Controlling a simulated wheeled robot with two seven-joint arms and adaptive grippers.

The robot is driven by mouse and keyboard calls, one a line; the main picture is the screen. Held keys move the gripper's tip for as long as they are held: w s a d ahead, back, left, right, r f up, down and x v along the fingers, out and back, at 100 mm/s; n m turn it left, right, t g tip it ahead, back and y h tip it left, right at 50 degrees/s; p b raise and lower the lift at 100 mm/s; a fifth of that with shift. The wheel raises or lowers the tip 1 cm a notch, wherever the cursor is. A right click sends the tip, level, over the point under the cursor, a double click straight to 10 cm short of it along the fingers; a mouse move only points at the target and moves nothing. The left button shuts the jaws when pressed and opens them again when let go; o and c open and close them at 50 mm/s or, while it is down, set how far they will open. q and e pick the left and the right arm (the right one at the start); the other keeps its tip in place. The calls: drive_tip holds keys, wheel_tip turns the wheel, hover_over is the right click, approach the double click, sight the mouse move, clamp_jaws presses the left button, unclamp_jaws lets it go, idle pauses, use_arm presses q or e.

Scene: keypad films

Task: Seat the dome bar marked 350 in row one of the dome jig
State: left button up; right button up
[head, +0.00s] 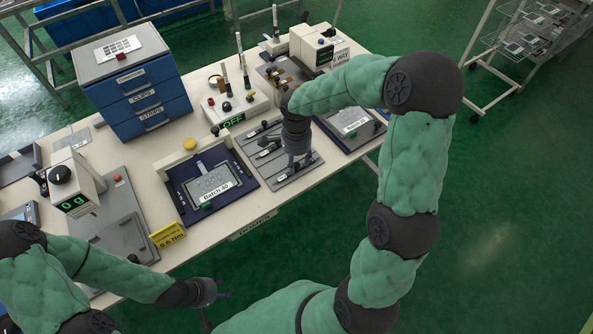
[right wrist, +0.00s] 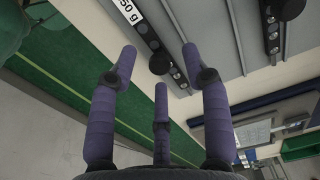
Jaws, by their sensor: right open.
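A grey slotted tray (head: 296,183) on the bench holds several dark bars with black knobs. A bar (right wrist: 147,33) in the right wrist view has a white label whose visible part reads "50 g"; its first character is cut off. Its black knob (right wrist: 160,63) shows between my finger ends. My right gripper (head: 298,163) is over the tray in the head view; its three fingers (right wrist: 160,75) are spread and empty. A blue-framed jig (head: 179,188) holds a grey plate marked "Batch 40". My left gripper (head: 217,303) is off the bench front, with fingers apart and empty.
A second bar (right wrist: 272,35) lies beside the labelled one. A blue drawer cabinet (head: 138,87), a switch box (head: 235,108) and a scale reading 0 g (head: 76,188) stand on the bench. Another blue-framed jig (head: 352,125) is right of my right gripper.

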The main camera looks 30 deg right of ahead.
wheel_tip(320, 180, down, 2)
drive_tip(key=shift+f, duration=0.2)
clamp_jaws()
drive_tip(key=shift+r, duration=0.15)
